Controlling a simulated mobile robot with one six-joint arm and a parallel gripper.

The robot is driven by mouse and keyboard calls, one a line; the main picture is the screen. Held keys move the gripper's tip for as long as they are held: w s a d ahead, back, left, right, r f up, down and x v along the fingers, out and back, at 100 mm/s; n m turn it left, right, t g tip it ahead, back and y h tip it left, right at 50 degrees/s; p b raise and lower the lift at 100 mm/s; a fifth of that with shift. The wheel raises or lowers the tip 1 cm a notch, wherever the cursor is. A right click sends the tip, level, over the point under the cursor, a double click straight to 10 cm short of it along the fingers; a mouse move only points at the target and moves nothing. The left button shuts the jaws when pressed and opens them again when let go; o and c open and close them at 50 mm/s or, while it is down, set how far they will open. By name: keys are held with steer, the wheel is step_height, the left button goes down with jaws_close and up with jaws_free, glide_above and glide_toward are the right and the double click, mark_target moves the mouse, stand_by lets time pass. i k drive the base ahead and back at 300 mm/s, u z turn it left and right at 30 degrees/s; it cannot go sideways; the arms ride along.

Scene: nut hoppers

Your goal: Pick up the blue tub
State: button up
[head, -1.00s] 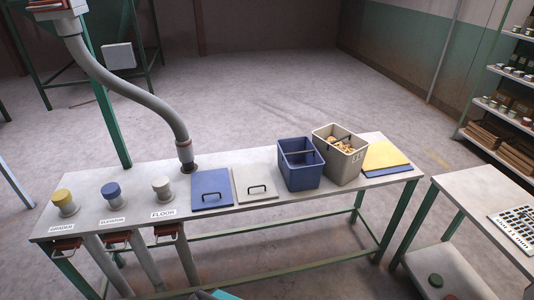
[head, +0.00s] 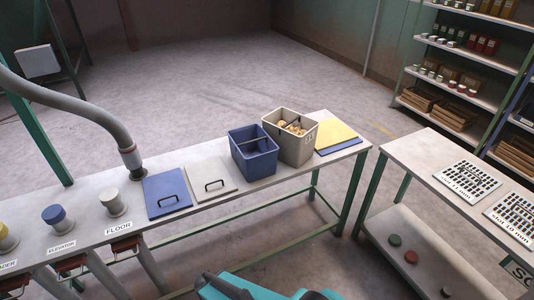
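The blue tub (head: 254,160) stands upright on the long white table, with a dark bar handle across its open top. I see nothing inside it. It stands close beside a beige tub (head: 291,148) that holds tan nuts. A teal and black part of my own arm shows at the bottom edge of the head view, on the near side of the table and apart from the tub. My gripper's fingers do not show.
A blue lid (head: 166,205) and a beige lid (head: 209,198) lie left of the tub. Yellow and blue flat panels (head: 338,135) lie right of the beige tub. A grey hose (head: 90,112) meets the table at left. A second table (head: 420,160) stands at right.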

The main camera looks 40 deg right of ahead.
mark_target(255, 152)
steer(key=z, duration=0.5)
steer(key=k, duration=0.45)
steer(key=z, duration=0.45)
steer(key=i, duration=0.5)
steer(key=u, duration=0.2)
